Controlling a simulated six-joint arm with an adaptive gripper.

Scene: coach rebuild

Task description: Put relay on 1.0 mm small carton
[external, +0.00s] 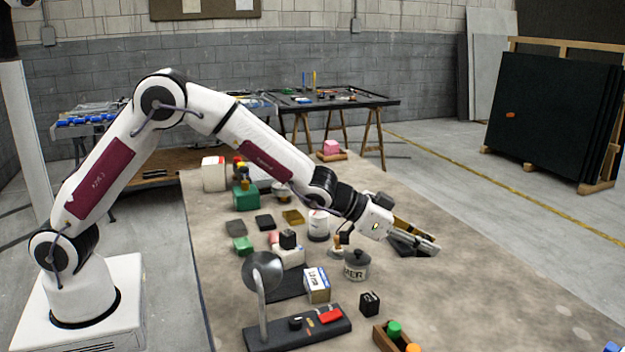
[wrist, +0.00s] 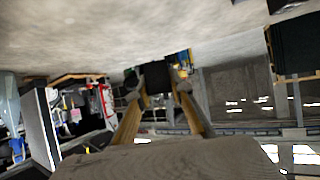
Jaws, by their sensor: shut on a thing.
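My gripper (external: 432,244) is raised over the right part of the table, pointing right. In the wrist view my gripper (wrist: 157,88) has its two fingers closed on a dark block (wrist: 156,73); its markings are not readable, so I cannot tell for sure that it is the relay. A small white and blue carton (external: 317,285) with print on its side stands behind the lamp base; its print is too small to read surely. A black cube (external: 369,304) with pale marks stands to its right. Another black block (external: 288,239) sits on a white box (external: 289,256).
A lamp-like stand with a round grey head (external: 262,270) rises beside the carton. A grey lidded pot (external: 356,265) and a white tin (external: 318,226) stand behind it. A wooden tray (external: 380,340) with coloured pieces is at the front. The table's right side is mostly clear.

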